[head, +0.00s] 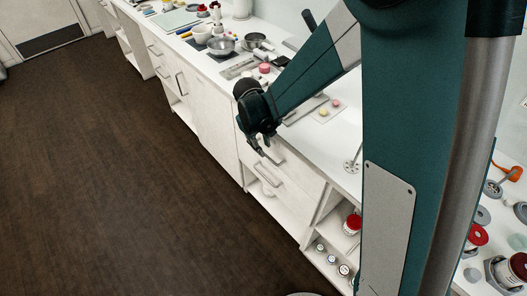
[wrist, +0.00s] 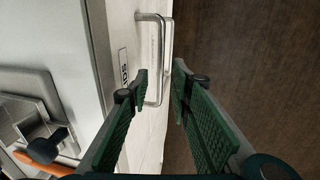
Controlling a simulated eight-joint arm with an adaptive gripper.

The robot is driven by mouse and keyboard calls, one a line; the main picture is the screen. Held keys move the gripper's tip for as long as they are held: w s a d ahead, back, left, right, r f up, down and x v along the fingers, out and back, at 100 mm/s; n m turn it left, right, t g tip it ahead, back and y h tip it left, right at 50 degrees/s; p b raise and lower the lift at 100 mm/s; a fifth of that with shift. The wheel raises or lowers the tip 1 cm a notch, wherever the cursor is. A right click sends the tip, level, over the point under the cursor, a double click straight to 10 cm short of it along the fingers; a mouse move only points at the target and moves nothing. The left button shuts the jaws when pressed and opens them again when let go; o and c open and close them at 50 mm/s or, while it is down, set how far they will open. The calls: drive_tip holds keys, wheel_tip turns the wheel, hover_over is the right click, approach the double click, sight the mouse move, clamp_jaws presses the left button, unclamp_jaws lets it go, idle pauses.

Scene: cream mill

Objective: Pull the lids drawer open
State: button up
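A white drawer front (wrist: 126,35) fills the upper middle of the wrist view, with a dark-lettered label (wrist: 124,65) only partly readable. Its silver bar handle (wrist: 167,45) stands out from the front. My gripper (wrist: 160,78) is open, with a green-padded finger on each side of the handle's near end in this view. A gap shows between the fingers, and I cannot tell whether either touches the bar. In the head view my gripper (head: 262,148) is at the counter's front, by a drawer handle (head: 272,158) that it partly hides. The drawer looks shut.
Another handle (head: 267,177) sits just below on the cabinet. The white counter (head: 345,125) above carries bowls, jars and small items. Open shelves (head: 335,240) with jars are at the right. The dark floor (head: 120,170) before the cabinets is clear.

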drive_tip(key=shift+w+d+f+b, duration=0.15)
drive_tip(key=shift+f+b, duration=0.05)
drive_tip(key=shift+f, duration=0.8)
drive_tip(key=shift+w+d+f+b, duration=0.1)
drive_tip(key=shift+d+f+b, duration=0.05)
drive_tip(key=shift+f, duration=0.85)
clamp_jaws()
